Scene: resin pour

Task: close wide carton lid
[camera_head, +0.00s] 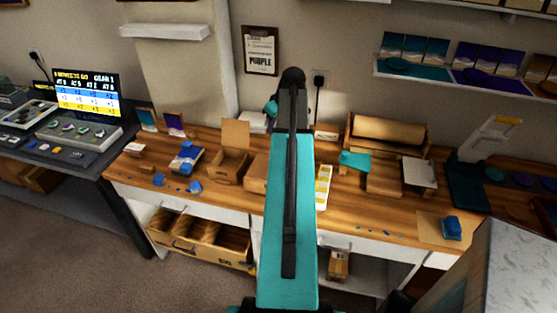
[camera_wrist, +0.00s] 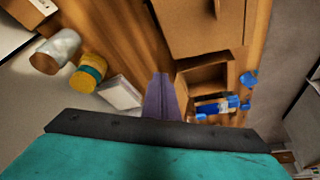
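An open carton (camera_head: 228,166) stands on the wooden bench in the head view, left of my arm, with its lid (camera_head: 236,133) raised at the back. A second carton (camera_head: 256,174) is beside it, partly hidden by my arm. I cannot tell which is the wide one. The wrist view shows a large brown carton (camera_wrist: 200,28) at the top and a smaller open box (camera_wrist: 205,80) below it. My gripper (camera_wrist: 161,78) appears shut and empty, pointing down beside the open box; contact is not visible. In the head view, my arm hides it.
Blue pieces (camera_wrist: 250,79) lie near the open box.

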